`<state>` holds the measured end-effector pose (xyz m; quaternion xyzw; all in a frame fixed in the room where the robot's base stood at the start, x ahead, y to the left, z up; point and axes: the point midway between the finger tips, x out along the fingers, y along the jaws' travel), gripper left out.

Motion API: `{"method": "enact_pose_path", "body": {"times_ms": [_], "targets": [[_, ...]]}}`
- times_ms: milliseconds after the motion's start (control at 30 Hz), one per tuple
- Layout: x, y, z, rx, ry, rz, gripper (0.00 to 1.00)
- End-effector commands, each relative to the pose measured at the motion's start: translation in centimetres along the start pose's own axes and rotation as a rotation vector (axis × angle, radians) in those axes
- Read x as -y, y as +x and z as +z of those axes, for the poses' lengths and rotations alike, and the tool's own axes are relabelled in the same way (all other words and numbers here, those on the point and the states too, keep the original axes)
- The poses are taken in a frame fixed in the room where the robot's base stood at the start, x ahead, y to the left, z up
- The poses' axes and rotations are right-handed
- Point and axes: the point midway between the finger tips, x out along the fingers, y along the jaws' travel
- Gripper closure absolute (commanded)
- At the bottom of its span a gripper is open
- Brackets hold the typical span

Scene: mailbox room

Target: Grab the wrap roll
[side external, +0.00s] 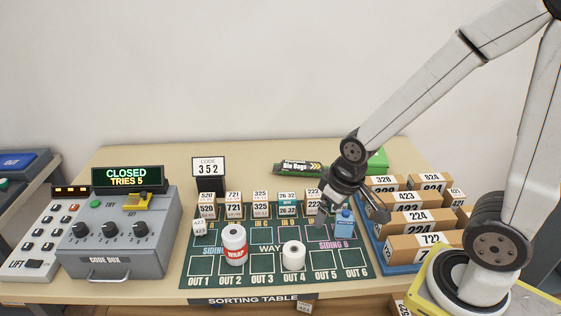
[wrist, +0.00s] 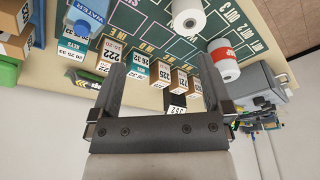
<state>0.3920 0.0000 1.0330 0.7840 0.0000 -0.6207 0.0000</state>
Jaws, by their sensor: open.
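The wrap roll (side external: 234,246) is a white roll with a red WRAP label. It stands upright on the green sorting mat near OUT 2, left of the mat's middle. In the wrist view the wrap roll (wrist: 224,62) shows at the right, outside the right finger. My gripper (side external: 351,211) is open above the right part of the mat, well to the right of the wrap roll and near the blue carton. In the wrist view my gripper (wrist: 161,66) has both fingers apart with nothing held between them; small numbered boxes show beyond.
A plain white roll (side external: 294,256) stands between the wrap roll and the blue water carton (side external: 345,224). Small numbered boxes (side external: 260,205) line the mat's back. A blue tray of parcels (side external: 407,224) is at right, the grey code box (side external: 117,235) at left.

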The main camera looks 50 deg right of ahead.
Motion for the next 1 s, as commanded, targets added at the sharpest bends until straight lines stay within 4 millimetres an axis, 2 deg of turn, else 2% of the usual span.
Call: {"method": "enact_pose_path", "body": {"times_ms": [267, 433, 733, 1000], "targets": [[0.1, 0.3, 0.1, 0.021, 0.036, -0.01, 0.0], [0.5, 1.2, 0.5, 0.094, 0.157, -0.044, 0.0], [2.7, 3.8, 1.2, 0.323, 0.555, -0.177, 0.0], [5.5, 5.9, 0.1, 0.527, 0.941, -0.34, 0.0]]}}
